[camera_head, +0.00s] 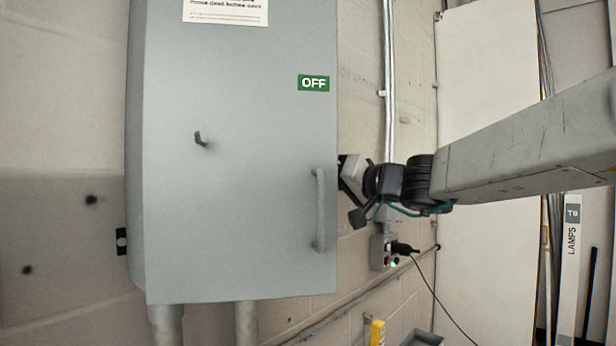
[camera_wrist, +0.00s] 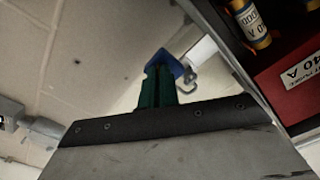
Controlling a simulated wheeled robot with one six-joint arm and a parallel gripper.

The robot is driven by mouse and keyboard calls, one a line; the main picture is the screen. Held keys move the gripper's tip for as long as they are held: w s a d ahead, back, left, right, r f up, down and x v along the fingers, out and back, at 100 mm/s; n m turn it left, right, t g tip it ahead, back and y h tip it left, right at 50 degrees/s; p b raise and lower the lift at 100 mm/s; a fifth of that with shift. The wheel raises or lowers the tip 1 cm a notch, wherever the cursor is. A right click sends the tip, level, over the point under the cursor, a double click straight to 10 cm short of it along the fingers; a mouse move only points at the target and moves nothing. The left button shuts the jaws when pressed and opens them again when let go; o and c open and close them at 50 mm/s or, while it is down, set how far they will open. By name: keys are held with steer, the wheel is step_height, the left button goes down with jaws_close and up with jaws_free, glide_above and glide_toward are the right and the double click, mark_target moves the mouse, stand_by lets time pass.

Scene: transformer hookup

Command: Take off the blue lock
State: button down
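The blue lock (camera_wrist: 165,63) shows in the wrist view at the tips of my green fingers, with its silver shackle (camera_wrist: 189,76) to the right. My gripper (camera_wrist: 158,76) appears shut on the lock's body; the fingers stand close together and cover part of it. I cannot tell whether the shackle still passes through anything. In the head view my gripper (camera_head: 350,185) is at the right side of the grey cabinet (camera_head: 230,200), partly hidden by its edge. The lock cannot be made out there.
The wrist view shows a fuse (camera_wrist: 251,25) and a red 40 A block (camera_wrist: 292,88) close at right. A socket box (camera_head: 381,252) with a cable is below my wrist.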

steer(key=c, duration=1.6)
jaws_free()
steer(key=shift+c, duration=0.2)
steer(key=v, duration=1.3)
steer(key=shift+s+d, duration=0.25)
